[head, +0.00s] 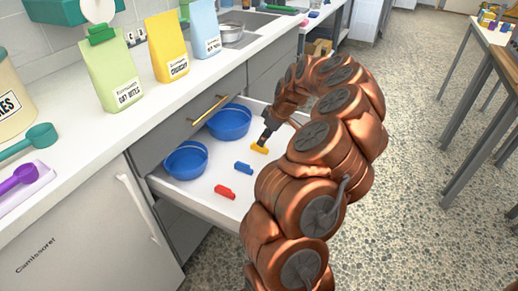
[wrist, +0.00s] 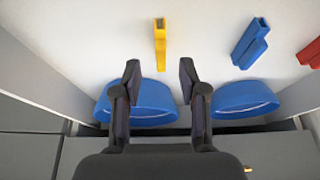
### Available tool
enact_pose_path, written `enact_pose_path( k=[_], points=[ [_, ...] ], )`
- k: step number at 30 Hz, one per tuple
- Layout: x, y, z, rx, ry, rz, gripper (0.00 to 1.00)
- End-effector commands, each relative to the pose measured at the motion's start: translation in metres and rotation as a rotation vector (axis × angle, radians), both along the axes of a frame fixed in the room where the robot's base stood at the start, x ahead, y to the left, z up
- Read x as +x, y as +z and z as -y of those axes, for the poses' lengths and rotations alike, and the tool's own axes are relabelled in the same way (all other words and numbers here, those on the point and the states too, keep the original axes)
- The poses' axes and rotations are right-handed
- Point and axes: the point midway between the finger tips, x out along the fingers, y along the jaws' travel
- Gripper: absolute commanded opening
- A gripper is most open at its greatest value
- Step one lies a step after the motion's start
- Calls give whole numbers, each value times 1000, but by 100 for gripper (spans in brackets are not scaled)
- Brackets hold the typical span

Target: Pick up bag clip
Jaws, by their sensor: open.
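Three bag clips lie apart on the white floor of an open drawer (head: 203,190). The yellow clip (head: 259,148) is furthest back, the blue clip (head: 243,168) is in the middle and the red clip (head: 225,192) is nearest. My gripper (head: 265,137) is above the drawer, close to the yellow clip. In the wrist view my gripper (wrist: 160,78) is open, with nothing between its fingers. The yellow clip (wrist: 160,45) lies just beyond the fingertips, in line with the gap. The blue clip (wrist: 250,42) and part of the red clip (wrist: 311,54) lie to its right.
Two blue bowls (head: 229,122) (head: 186,160) stand in the drawer along the cabinet side. Above is a white counter (head: 75,130) with a green bag (head: 112,72) closed by a green clip, a yellow bag (head: 166,47) and a light-blue bag (head: 205,28). Tables stand at right.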

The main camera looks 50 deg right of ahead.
Motion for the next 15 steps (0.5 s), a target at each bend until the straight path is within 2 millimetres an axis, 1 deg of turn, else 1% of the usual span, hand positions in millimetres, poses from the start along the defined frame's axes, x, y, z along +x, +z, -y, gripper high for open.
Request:
enact_pose_path(
  k=[5,10,12,15],
  points=[
    [7,-15,-4,3,2,-3,42],
    [17,-36,-7,4,1,-2,42],
    [20,-42,-8,2,0,0,42],
    [21,-45,-8,2,-1,1,42]
  ],
)
